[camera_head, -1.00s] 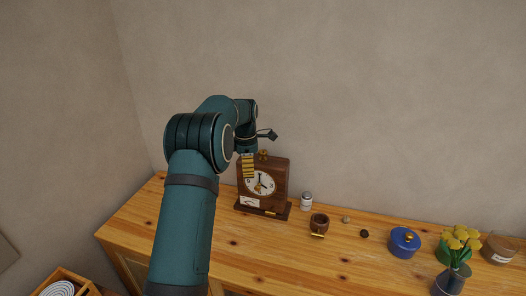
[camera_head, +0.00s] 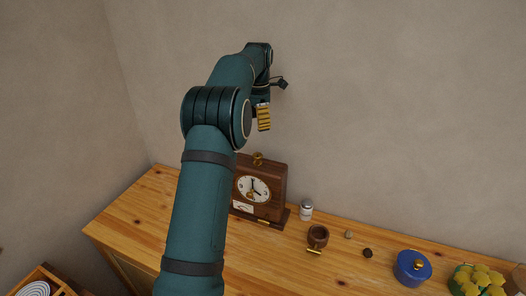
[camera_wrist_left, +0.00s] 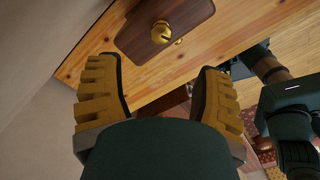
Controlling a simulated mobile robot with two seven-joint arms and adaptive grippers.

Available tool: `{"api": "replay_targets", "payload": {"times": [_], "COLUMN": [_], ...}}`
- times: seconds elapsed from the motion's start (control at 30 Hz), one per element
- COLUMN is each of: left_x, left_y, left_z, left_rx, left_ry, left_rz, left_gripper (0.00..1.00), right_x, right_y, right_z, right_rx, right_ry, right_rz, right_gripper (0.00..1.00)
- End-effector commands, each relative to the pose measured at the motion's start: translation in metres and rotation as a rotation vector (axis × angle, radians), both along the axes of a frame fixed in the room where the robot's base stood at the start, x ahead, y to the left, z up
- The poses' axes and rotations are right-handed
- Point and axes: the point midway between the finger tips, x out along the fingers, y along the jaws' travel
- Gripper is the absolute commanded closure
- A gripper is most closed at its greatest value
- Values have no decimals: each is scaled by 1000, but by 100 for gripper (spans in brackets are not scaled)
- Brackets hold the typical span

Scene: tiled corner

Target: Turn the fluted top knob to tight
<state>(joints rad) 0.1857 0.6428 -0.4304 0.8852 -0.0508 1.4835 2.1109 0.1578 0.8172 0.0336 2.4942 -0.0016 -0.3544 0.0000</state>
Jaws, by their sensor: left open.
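The wooden clock (camera_head: 276,180) with a white dial stands on the wooden sideboard. Its brass top knob (camera_head: 257,158) sits on top of the case; in the left wrist view the knob (camera_wrist_left: 161,32) shows from above, with a notched edge. My left gripper (camera_head: 264,122) is up in the air above the clock, against the wall, apart from the knob. Its yellow ribbed fingers are spread with nothing between them in the left wrist view (camera_wrist_left: 158,80). My left arm hides the left side of the clock's surroundings. My right gripper is not in view.
On the sideboard (camera_head: 130,215), to the right of the clock, are a white jar (camera_head: 306,210), a wooden cup (camera_head: 318,236), two small round things, a blue lidded pot (camera_head: 412,267) and yellow flowers (camera_head: 480,280). The wall is close behind.

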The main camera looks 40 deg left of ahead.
Motion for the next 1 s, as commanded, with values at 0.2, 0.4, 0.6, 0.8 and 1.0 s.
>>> {"api": "replay_targets", "payload": {"times": [0.2,0.4,0.6,0.8,1.0], "left_x": [-1,-1,-1,-1,-1], "left_y": [0,0,0,0,0], "left_z": [-38,-78,-109,-125,-128], "left_rx": [-2,-2,-1,0,0], "left_ry": [3,2,0,-1,-1], "left_rz": [1,0,0,0,0], "left_gripper": [33,33,33,33,33], "right_x": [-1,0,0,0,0], "right_y": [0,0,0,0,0], "right_z": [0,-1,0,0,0], "right_rx": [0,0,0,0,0], "right_ry": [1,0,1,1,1], "right_rz": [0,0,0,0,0], "right_gripper": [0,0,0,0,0]}}
